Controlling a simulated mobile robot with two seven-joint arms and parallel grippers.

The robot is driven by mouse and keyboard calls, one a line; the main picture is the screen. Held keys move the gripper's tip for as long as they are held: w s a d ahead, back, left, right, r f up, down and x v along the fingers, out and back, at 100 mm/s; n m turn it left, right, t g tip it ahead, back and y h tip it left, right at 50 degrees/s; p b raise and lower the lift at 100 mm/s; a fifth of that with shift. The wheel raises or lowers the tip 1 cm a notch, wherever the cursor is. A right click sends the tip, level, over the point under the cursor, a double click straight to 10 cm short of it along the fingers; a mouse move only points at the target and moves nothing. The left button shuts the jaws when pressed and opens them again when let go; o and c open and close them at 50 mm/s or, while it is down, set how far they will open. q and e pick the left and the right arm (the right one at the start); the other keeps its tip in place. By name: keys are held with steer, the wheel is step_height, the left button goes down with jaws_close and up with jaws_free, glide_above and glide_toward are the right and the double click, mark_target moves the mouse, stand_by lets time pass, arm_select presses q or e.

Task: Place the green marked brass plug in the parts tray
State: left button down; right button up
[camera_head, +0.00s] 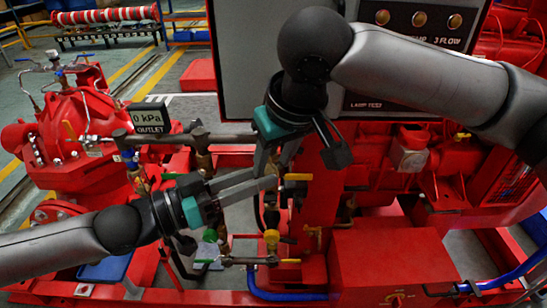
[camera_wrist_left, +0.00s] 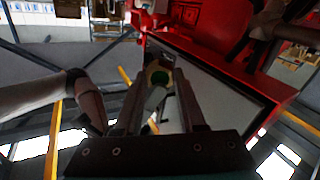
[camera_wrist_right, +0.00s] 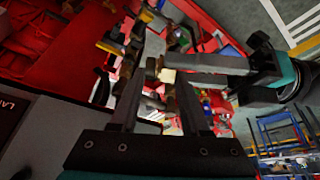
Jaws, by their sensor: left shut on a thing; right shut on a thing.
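In the right wrist view, a tan brass piece (camera_wrist_right: 168,75), apparently the same plug, sits where both grippers' fingertips meet. My left gripper (camera_head: 268,181) reaches in from the left and is shut on the plug. My right gripper (camera_head: 265,168) comes down from above and is also shut, apparently on the same plug. In the head view the fingers mostly hide the plug. A blue tray-like surface (camera_head: 105,268) lies at the lower left, partly behind my left arm; I cannot tell whether it is the parts tray.
A grey control panel (camera_head: 250,60) stands behind my right arm. Brass valves and pipes (camera_head: 272,240) lie below the grippers. A gauge display (camera_head: 149,118) reading 0 kPa OUTLET stands at the left, near a red pump (camera_head: 75,125). A red box (camera_head: 395,262) is at the lower right.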

jaws_close()
arm_select(q)
steer(key=shift+c, duration=2.1)
jaws_free()
